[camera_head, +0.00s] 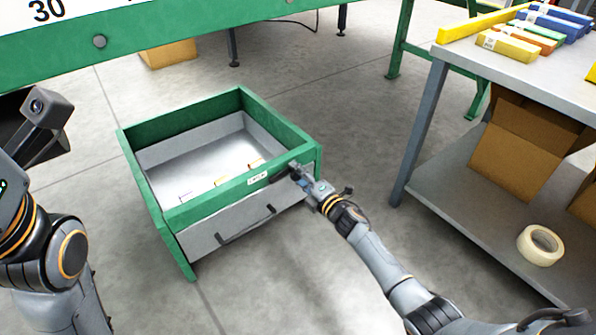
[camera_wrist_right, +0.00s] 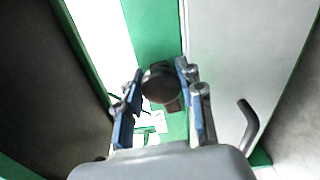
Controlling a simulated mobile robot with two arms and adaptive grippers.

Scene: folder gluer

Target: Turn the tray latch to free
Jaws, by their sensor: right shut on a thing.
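The tray latch (camera_wrist_right: 160,84) shows in the right wrist view as a dark round-ended piece on the green rim. My right gripper (camera_wrist_right: 158,90) is shut on it, with a blue-lined finger on each side. In the head view my right gripper (camera_head: 298,174) is at the right front corner of the green frame (camera_head: 222,187). It hides most of the latch there, so I cannot tell its turn angle. The grey tray (camera_head: 190,170) sits inside the frame and holds a few small pieces. My left arm shows at the left edge; its fingers are out of view.
A dark handle (camera_head: 246,226) is on the grey front panel below the rim. A white label (camera_head: 258,178) is beside the latch. A grey table (camera_head: 480,57) with coloured cartons stands at the right, with a tape roll (camera_head: 540,245) on its lower shelf. Floor around the frame is mostly clear.

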